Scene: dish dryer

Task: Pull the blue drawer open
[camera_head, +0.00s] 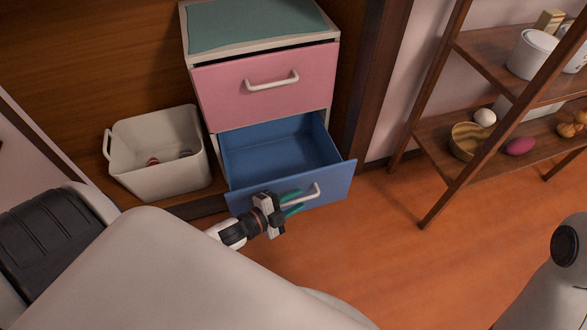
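The blue drawer (285,150) is the lower drawer of the cabinet. It stands well out from the cabinet, and its empty-looking inside shows. Its blue front (335,186) carries a white bar handle (315,192). My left gripper (295,202) is at the left part of this handle, with its teal fingertips on either side of the bar. I cannot tell whether the fingers press on the bar or stand loosely around it. My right gripper is not in view; only part of my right arm shows at the right edge.
The pink drawer (262,101) above is shut. A white bin (150,180) with small items stands left of the cabinet. A wooden shelf (440,135) with a white pot (531,56), a bowl (467,141) and food stands right. The floor (390,240) before the drawer is clear.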

